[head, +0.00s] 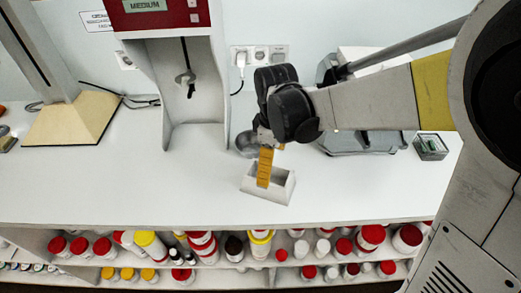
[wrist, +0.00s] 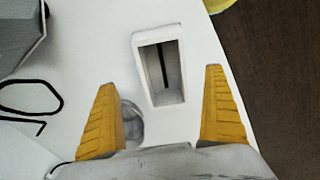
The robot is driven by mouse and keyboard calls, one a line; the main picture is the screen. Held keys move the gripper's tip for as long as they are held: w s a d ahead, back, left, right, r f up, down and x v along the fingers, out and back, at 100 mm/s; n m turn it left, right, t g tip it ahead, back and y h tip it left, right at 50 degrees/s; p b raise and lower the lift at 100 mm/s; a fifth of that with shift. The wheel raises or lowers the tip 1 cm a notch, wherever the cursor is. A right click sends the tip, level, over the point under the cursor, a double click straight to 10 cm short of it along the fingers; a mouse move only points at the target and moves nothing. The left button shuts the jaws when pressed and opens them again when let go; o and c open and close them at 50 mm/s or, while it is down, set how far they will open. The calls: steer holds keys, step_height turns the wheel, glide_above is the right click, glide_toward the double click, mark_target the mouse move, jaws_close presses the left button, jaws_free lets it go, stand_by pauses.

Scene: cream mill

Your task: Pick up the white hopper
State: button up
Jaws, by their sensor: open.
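The white hopper (head: 281,189) is an open box with a slanted side, standing on the white counter near its front edge. In the wrist view the hopper (wrist: 140,60) shows its hollow inside with a dark vertical line on the inner wall. My gripper (head: 265,168) is over the hopper in the head view, its yellow fingers pointing down and covering part of it. In the wrist view my gripper (wrist: 163,95) has its two yellow fingers wide apart, with the hopper beyond and between their tips. Nothing is between the fingers, and I cannot tell whether they touch the hopper.
A grey rounded object (head: 246,143) sits just behind my gripper. A red and white machine (head: 197,90) stands behind to the left, and a grey case (head: 365,140) to the right. A small dark box (head: 431,147) is further right. The shelf below holds several jars. The counter's left front is clear.

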step_height(320, 180, down, 4)
steer(key=shift+r+b, duration=0.1)
steer(key=shift+b, duration=0.45)
steer(key=f+b, duration=0.1)
steer(key=f, duration=0.2)
steer(key=f+b, duration=0.1)
steer(key=f, duration=0.1)
steer(key=shift+s+a+f+b, duration=0.1)
steer(key=shift+a+f+b, duration=0.05)
steer(key=shift+a+b, duration=0.2)
steer(key=c, duration=1.3)
